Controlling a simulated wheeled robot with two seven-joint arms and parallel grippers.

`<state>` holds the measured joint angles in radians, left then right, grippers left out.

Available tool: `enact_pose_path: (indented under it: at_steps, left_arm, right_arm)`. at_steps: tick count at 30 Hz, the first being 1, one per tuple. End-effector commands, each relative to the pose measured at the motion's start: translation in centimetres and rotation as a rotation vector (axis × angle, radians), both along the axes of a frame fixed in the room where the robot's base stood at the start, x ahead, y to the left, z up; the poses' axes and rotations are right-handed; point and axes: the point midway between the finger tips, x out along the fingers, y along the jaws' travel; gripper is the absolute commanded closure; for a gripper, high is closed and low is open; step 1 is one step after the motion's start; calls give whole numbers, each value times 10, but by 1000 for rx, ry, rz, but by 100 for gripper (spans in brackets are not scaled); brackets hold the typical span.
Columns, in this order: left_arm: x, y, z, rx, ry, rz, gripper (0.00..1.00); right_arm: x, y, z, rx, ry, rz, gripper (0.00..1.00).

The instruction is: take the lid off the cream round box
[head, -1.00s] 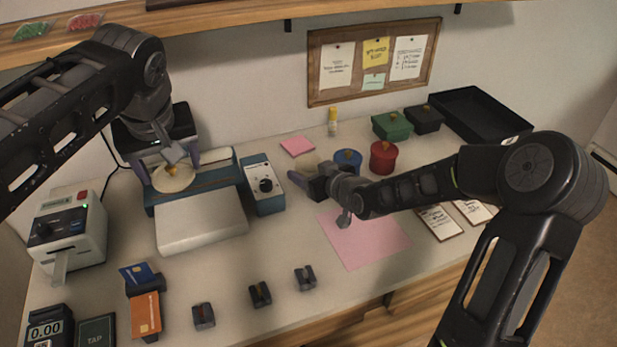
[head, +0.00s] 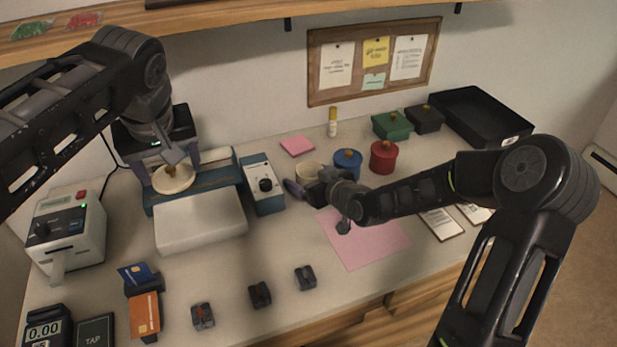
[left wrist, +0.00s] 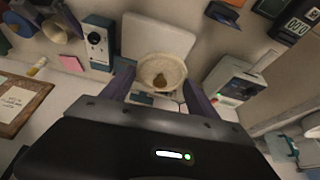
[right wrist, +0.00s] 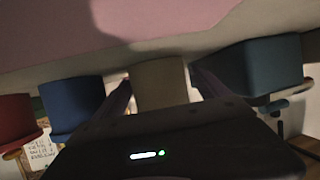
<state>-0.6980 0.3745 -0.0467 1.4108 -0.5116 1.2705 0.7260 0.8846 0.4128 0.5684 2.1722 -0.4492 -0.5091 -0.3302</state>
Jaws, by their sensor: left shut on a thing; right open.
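The cream lid (head: 173,180) with its brown knob is in my left gripper (head: 170,168), over the blue-and-white device at the left. The left wrist view shows the lid (left wrist: 162,70) between the fingers. I cannot tell whether it touches the device. The cream round box (head: 306,170) stands lidless on the table, left of the blue round box. My right gripper (head: 303,188) is open close to it, partly hiding it. In the right wrist view the cream box (right wrist: 158,84) shows between the spread fingers.
A blue round box (head: 347,162) and a red round box (head: 384,157) stand right of the cream box. A blue control box (head: 263,186) is on its left. A pink sheet (head: 370,240) lies in front. Green and black boxes stand behind.

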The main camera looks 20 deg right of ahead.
Motion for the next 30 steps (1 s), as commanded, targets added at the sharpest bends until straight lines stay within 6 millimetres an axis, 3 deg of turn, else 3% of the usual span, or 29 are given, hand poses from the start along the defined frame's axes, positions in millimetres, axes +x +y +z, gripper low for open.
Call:
enact_pose_path:
  at_steps: [8,22,30]
  left_arm:
    - [0,0,5,0,0,0,80]
    - [0,0,26,0,0,0,80]
    - [0,0,31,0,0,0,80]
  right_arm:
    - [-6,-2,7,-3,0,-1,16]
    - [-88,-13,43,-5,1,-3,16]
    - [-110,-15,49,1,0,0,16]
